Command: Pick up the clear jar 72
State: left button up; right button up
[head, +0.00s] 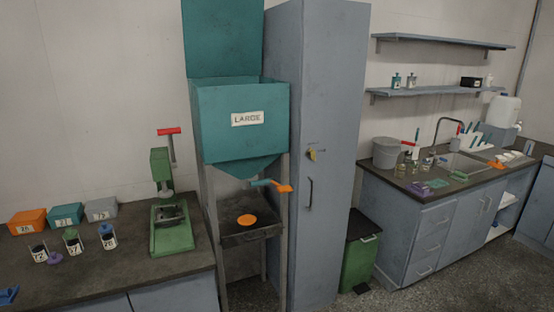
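The clear jar 72 (39,255) stands upright on the dark worktop at the left, with dark contents and a white label reading 72. A purple lid-like piece (55,258) lies on the worktop just to its right. Two similar labelled jars stand farther right: one with a green top (72,243) and one with a blue top (109,237). Neither of my grippers shows in the head view.
Orange (27,221), teal (67,215) and grey (101,210) labelled boxes stand behind the jars. A green press (172,229) stands to their right. A blue object (8,296) lies at the lower left edge. Worktop in front of the jars is mostly clear.

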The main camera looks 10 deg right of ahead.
aim_at(38, 248)
jog(key=u, duration=1.35)
